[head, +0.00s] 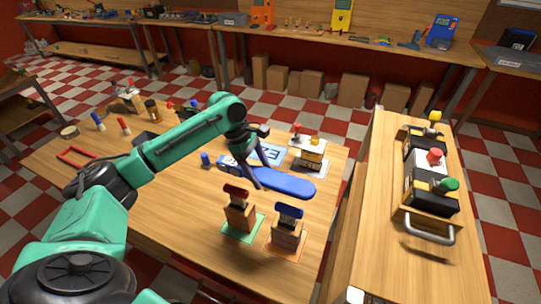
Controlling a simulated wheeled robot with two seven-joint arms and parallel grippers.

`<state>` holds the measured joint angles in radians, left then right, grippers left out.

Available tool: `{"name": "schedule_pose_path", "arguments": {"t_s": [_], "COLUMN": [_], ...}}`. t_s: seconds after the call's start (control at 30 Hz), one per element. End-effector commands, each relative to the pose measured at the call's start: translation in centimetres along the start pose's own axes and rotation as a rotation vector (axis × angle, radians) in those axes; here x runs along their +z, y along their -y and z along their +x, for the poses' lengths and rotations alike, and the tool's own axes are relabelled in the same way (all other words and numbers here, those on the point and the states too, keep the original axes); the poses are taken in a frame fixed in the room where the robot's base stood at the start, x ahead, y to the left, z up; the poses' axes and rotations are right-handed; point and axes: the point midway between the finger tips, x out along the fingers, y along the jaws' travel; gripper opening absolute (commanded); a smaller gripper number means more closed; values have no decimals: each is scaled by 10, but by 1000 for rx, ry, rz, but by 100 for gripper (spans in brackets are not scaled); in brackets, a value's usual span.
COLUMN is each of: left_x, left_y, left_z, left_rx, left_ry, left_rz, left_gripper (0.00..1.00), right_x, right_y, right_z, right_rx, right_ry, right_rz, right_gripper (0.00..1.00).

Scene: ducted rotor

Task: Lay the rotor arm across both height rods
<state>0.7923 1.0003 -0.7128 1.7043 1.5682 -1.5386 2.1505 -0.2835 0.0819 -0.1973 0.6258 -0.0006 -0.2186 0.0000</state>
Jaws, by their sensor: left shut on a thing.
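A long blue piece with rounded ends (288,184), which looks like the rotor arm, lies or hovers over the middle of the wooden table. My left gripper (258,180) is shut on it from above; the fingers hide part of it. I cannot tell whether the piece touches the table. Nearer me stand two wooden blocks that may carry the height rods: one with a red top (236,190) on a green mat, one with a blue top (289,211) on an orange mat. Both are upright and apart from the blue piece. My right gripper is not in view.
Behind the blue piece are a blue-and-white printed sheet (268,153) and a yellow-and-black block stack (312,154). A small blue cap-like piece (205,159) stands to the left. A red frame (77,155) lies far left. A side bench (376,240) with a black-and-wood carrier (428,207) stands at right.

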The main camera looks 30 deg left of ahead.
Motion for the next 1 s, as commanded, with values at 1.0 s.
{"name": "schedule_pose_path", "arguments": {"t_s": [1.0], "left_x": [-24], "left_y": [0], "left_z": [52], "left_rx": [-1], "left_ry": [5], "left_rz": [3], "left_gripper": [0], "right_x": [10], "right_y": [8], "right_z": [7], "right_rx": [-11], "right_ry": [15], "right_rz": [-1], "right_gripper": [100]}}
